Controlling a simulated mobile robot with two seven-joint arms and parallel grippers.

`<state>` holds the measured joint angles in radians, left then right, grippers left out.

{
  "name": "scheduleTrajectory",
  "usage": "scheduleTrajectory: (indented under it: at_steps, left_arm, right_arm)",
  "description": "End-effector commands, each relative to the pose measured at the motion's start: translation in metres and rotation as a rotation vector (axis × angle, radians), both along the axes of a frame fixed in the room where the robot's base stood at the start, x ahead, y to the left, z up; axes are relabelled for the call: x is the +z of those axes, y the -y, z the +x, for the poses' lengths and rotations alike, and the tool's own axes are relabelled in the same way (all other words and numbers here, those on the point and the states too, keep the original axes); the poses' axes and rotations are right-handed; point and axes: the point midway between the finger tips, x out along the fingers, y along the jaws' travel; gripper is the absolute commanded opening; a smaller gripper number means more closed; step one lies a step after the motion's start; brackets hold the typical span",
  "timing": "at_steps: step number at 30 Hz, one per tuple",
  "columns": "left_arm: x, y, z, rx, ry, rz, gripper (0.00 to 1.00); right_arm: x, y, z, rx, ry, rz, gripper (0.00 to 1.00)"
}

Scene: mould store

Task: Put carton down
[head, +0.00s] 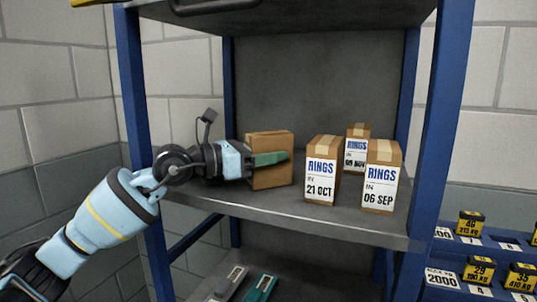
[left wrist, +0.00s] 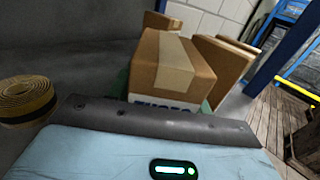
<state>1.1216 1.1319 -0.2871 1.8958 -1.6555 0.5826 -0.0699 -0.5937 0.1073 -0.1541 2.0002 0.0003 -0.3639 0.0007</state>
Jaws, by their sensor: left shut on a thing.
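My left gripper (head: 271,159) is shut on a plain-sided brown carton (head: 272,178), with a green finger across its side. The carton is upright at the left part of the grey shelf (head: 300,208); I cannot tell if its base touches the shelf. In the left wrist view the held carton (left wrist: 172,65) shows a pale tape strip on top and a mostly hidden white label with blue letters. Three RINGS cartons stand to its right: 21 OCT (head: 321,171), 06 SEP (head: 381,177) and, behind, 09 NOV (head: 356,150). My right gripper is out of view.
Blue posts (head: 437,130) frame the shelf. A yellow-and-black tape roll (left wrist: 27,98) lies at the left in the wrist view. Grey and green items (head: 260,288) lie on the lower shelf. A blue rack (head: 470,250) with black-and-yellow weight-marked blocks stands at right.

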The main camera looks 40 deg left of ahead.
Motion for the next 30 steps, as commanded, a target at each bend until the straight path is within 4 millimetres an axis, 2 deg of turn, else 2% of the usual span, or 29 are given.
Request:
scheduleTrajectory:
  at_steps: [6,7,12,23,30]
  left_arm:
    - [-0.002,0.000,0.000,0.000,0.002,-0.001,0.18]
    - [-0.003,0.000,0.000,0.000,0.000,0.000,0.50]
    - [-0.002,0.000,0.000,0.000,0.000,0.000,0.71]
    - [0.001,-0.001,-0.001,0.001,0.001,-0.001,0.71]
    - [-0.006,-0.015,-0.023,0.003,-0.007,0.004,0.71]
  right_arm:
    - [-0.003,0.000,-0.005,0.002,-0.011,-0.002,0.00]
    - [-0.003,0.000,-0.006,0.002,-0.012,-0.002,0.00]
    - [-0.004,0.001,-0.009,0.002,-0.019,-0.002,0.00]
    - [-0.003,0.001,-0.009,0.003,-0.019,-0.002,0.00]
    - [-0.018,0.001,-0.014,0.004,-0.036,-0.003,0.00]
